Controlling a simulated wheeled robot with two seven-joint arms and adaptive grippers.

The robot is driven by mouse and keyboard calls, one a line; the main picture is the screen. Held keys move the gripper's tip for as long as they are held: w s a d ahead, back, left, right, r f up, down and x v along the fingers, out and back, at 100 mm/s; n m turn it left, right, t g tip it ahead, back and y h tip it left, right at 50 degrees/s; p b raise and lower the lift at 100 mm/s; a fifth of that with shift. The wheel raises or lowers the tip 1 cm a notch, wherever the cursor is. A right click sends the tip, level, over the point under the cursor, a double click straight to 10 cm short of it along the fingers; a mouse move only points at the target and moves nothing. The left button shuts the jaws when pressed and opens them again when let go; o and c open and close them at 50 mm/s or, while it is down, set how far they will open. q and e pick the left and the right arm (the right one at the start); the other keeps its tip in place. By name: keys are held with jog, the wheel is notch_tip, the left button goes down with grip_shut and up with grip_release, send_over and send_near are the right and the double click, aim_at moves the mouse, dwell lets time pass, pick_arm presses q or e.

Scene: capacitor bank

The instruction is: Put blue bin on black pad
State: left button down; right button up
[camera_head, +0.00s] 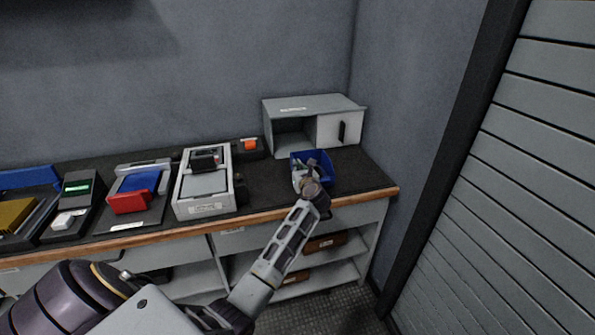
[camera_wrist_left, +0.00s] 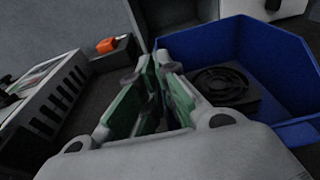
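The blue bin (camera_head: 325,162) stands on the dark worktop in front of the grey cabinet. In the left wrist view the blue bin (camera_wrist_left: 281,62) fills the right side, with a black fan-like part (camera_wrist_left: 226,88) inside. My left gripper (camera_head: 309,168) is at the bin's near left side and hides part of it. In the left wrist view its green-padded fingers (camera_wrist_left: 158,65) have tips close together beside the bin's left wall. Whether they touch or pinch the wall is unclear. I cannot pick out a separate black pad from the dark worktop. My right gripper is out of view.
The grey cabinet (camera_head: 340,127) stands behind the bin, its left side open. A pale instrument box (camera_head: 206,208) and an orange-topped item (camera_head: 249,145) are to the left. Some dark worktop (camera_head: 262,181) between box and bin is clear.

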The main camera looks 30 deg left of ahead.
pick_arm(q)
jog(key=shift+f, duration=0.2)
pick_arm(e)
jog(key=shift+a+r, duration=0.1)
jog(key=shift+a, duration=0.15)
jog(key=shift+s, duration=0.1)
pick_arm(q)
jog(key=shift+f, duration=0.1)
jog(key=c, duration=1.6)
grip_release()
jog(key=shift+c, duration=0.2)
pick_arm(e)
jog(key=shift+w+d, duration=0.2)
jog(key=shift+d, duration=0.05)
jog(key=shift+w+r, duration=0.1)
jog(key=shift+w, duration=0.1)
